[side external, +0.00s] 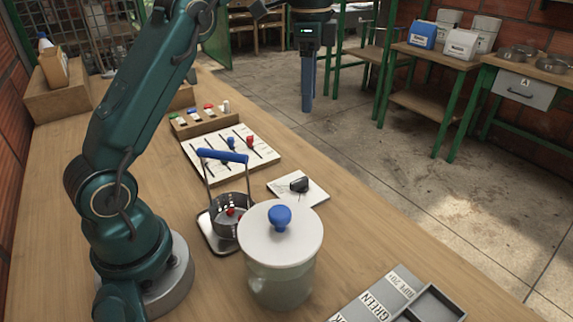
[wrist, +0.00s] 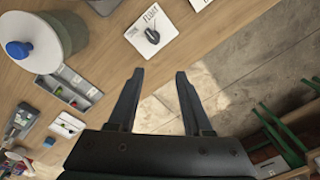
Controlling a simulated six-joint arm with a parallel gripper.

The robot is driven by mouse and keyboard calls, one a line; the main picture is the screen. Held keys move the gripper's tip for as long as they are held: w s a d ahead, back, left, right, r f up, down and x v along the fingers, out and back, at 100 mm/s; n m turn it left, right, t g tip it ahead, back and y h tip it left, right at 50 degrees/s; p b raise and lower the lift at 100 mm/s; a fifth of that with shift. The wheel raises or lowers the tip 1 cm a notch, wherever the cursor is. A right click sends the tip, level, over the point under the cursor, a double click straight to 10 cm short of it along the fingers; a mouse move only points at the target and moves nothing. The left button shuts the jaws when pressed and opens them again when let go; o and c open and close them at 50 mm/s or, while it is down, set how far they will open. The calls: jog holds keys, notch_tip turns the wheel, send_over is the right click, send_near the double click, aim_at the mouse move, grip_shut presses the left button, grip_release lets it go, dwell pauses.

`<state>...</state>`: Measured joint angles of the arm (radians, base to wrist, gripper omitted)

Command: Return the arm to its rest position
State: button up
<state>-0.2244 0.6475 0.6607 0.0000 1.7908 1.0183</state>
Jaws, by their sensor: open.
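My gripper (side external: 307,95) hangs with its fingers pointing down at the top middle of the side external view, past the bench's right edge. In the wrist view my gripper (wrist: 157,82) has its two fingers apart, with nothing between them but bench edge and floor. My green arm reaches up from its round base on the bench and out of the top of the picture.
On the wooden bench (side external: 110,185) stand a lidded jar (side external: 282,245) with a blue knob, a blue-handled basket (side external: 230,208), a slider board (side external: 228,153), a card with a black object (side external: 299,189) and a grey tray (side external: 435,308). Shelves (side external: 430,85) stand at right; floor is clear between.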

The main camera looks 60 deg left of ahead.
send_over(302, 179)
jog(key=shift+m, duration=0.4)
jog(key=shift+f, duration=6.65)
